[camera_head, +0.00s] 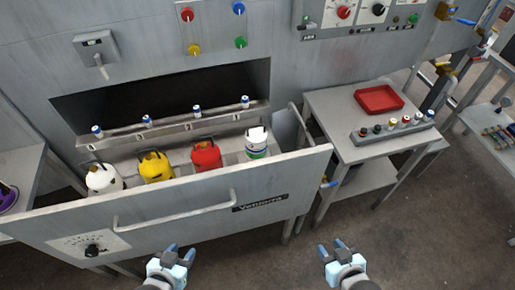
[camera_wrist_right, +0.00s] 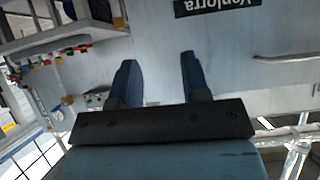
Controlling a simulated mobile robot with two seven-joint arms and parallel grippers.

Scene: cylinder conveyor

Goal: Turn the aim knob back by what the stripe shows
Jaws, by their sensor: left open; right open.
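A black knob (camera_head: 92,250) sits on a pale dial plate (camera_head: 75,241) with tick marks, at the lower left of the grey front panel. I take it for the aim knob; its label and any stripe are too small to read. My left gripper (camera_head: 180,250) is open and empty, to the right of the knob and apart from it. My right gripper (camera_head: 331,247) is open and empty, in front of the panel's right end. In the right wrist view its two fingers (camera_wrist_right: 157,62) stand apart with the panel behind them.
White, yellow and red canisters (camera_head: 206,155) and a white-green container (camera_head: 257,142) stand behind the panel (camera_head: 170,215). A long handle (camera_head: 175,214) juts from it. Small cylinders stand on a ledge (camera_head: 180,131). At right, a table (camera_head: 340,117) holds a red tray (camera_head: 379,99) and a rack (camera_head: 392,134).

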